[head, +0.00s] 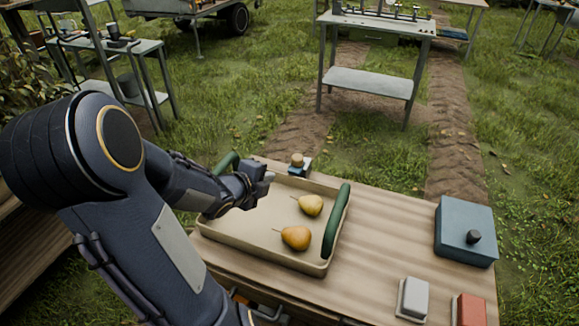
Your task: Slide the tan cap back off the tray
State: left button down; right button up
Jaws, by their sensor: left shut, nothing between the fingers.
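A small tan round cap (297,158) sits on top of a small blue-grey block (299,170) at the back edge of the tan tray (263,259). The block appears to stand just behind the tray's back rim; I cannot tell whether it touches it. The tray has dark green handles at its left and right ends. Two yellow-orange pears (311,205) (296,238) lie inside it. My left gripper (268,179) is shut and empty, over the back left of the tray, just left of and nearer than the cap. My right gripper is out of view.
A blue box with a black knob (465,231), a light grey block (413,297) and a red block (469,310) stand there. Grass and a metal side table (369,84) lie beyond.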

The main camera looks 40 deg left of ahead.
aim_at(295, 157)
pick_arm(q)
jog(key=b+x, duration=0.2)
jog(key=x, duration=0.5)
jog(key=shift+w+f+b, duration=0.25)
jog(key=shift+f+b, duration=0.05)
jog(key=shift+f, duration=0.05)
jog(key=shift+w+a, duration=0.2)
jog(key=shift+w, duration=0.9)
jog(key=shift+w+a, duration=0.2)
jog(key=shift+w, duration=0.9)
jog(key=shift+w+a, duration=0.1)
jog(key=shift+w, duration=0.25)
jog(key=w, duration=0.1)
jog(key=w+b, duration=0.1)
jog(key=shift+w+a+f+b, duration=0.1)
jog(key=shift+w+a+b, duration=0.2)
jog(key=shift+a, duration=0.05)
jog(key=shift+w+a, duration=0.15)
jog(key=shift+w, duration=0.05)
jog(key=shift+r, duration=0.25)
